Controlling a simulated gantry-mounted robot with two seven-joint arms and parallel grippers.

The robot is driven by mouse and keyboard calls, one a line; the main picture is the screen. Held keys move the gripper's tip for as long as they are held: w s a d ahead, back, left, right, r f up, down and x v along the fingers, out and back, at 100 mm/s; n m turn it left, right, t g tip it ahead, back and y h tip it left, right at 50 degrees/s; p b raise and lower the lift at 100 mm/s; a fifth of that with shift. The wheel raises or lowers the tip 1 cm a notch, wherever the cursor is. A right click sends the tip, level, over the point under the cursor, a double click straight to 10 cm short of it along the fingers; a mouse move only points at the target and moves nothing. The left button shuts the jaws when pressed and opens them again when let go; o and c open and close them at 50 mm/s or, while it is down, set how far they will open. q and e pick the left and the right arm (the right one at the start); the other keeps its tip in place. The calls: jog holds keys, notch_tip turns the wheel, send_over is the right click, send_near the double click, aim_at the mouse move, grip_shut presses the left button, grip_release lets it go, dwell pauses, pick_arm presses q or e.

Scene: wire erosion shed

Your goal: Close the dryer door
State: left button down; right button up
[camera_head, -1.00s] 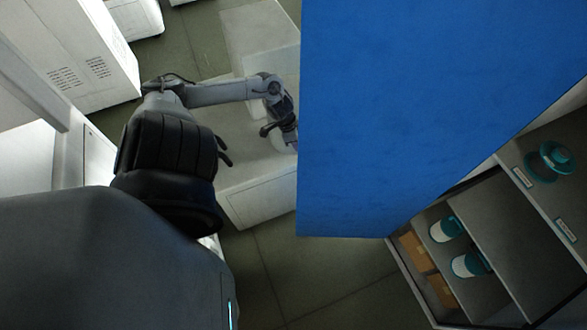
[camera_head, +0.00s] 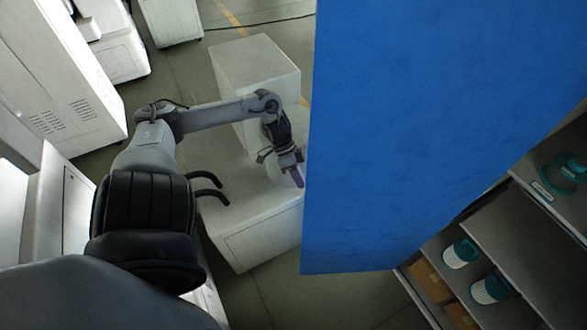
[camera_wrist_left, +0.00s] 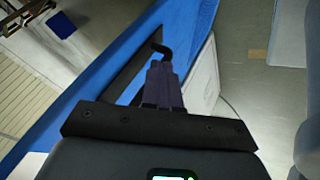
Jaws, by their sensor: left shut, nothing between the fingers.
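A large flat blue panel (camera_head: 420,140), which looks like the dryer door, stands across the right middle of the head view. It hides what lies behind it. My left gripper (camera_head: 298,178) is close to the panel's left edge. Its purple fingers are shut and empty, and the tips are partly hidden by the panel. In the left wrist view the shut fingers (camera_wrist_left: 161,72) point beside the blue panel (camera_wrist_left: 185,22), just right of its dark inner strip. A black hooked piece (camera_wrist_left: 160,47) shows just beyond the tips. I cannot tell whether the fingers touch the panel. My right gripper is not in view.
A low white cabinet (camera_head: 265,228) and a white block (camera_head: 252,75) stand below and behind my left arm. An open shelf unit (camera_head: 520,245) with teal-and-white canisters (camera_head: 460,254) is at lower right. Floor shows below the panel.

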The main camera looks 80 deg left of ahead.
pick_arm(q)
jog(key=shift+s+d+f+p, duration=0.1)
jog(key=shift+d+f+p, duration=0.15)
jog(key=shift+d, duration=0.6)
jog(key=shift+d+f+p, duration=0.15)
jog(key=shift+d+f, duration=0.25)
jog(key=shift+d, duration=0.5)
jog(key=shift+s+d+f+p, duration=0.1)
jog(key=shift+d+f+p, duration=0.15)
jog(key=shift+d, duration=0.6)
jog(key=shift+d, duration=0.1)
